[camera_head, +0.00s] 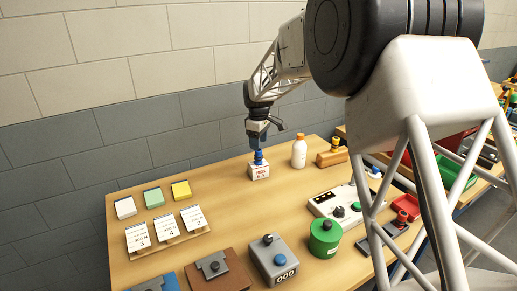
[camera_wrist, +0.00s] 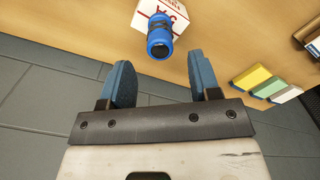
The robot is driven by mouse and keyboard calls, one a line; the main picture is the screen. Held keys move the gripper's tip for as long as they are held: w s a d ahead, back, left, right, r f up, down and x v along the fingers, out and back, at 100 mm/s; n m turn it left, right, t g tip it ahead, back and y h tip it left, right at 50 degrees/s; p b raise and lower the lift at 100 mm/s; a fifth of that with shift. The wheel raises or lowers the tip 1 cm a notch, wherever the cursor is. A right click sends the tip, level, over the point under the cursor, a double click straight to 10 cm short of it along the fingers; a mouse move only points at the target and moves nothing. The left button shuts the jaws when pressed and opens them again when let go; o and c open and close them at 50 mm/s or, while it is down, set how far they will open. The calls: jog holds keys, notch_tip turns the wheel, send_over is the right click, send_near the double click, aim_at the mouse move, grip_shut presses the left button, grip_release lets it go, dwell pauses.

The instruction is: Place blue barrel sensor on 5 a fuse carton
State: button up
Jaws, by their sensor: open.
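The blue barrel sensor (camera_wrist: 159,47) shows in the wrist view just beyond my fingertips, with its dark round end facing the camera. In the head view the sensor (camera_head: 258,157) stands on top of the small white 5 A fuse carton (camera_head: 260,173), which has red print. The carton (camera_wrist: 143,18) also shows in the wrist view, behind and under the sensor. My gripper (camera_wrist: 161,78) is open, its two blue fingers apart with nothing between them. In the head view my gripper (camera_head: 257,143) is right above the sensor, and the exact gap is hard to tell.
A white bottle (camera_head: 299,153) and a wooden block (camera_head: 331,157) stand right of the carton. Numbered cards (camera_head: 166,235) and coloured blocks (camera_head: 153,197) lie left. A grey box (camera_head: 272,260) and green canister (camera_head: 325,237) stand in front. Bare tabletop (camera_head: 235,205) lies between.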

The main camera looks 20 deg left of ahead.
notch_tip(320, 180, up, 7)
jog(key=shift+r, duration=0.15)
dwell(0.4)
dwell(0.6)
jog(key=s+d+r+m+t, duration=0.1)
jog(key=s+d+r+m, duration=0.35)
jog(key=s+d, duration=0.75)
jog(key=s+d+r+m, duration=0.45)
jog(key=s+d, duration=0.35)
jog(key=d, duration=0.8)
jog(key=s+d+f+m, duration=0.2)
jog(key=s+d, duration=0.3)
jog(key=s, duration=0.5)
jog(key=s+d+f+m+t, duration=0.1)
jog(key=s+d, duration=0.4)
jog(key=s, duration=0.5)
jog(key=s+d+f+m, duration=0.4)
jog(key=s+d, duration=0.1)
jog(key=s, duration=0.4)
jog(key=shift+s+d+t, duration=0.25)
jog(key=shift+s+t, duration=0.05)
jog(key=shift+s, duration=0.1)
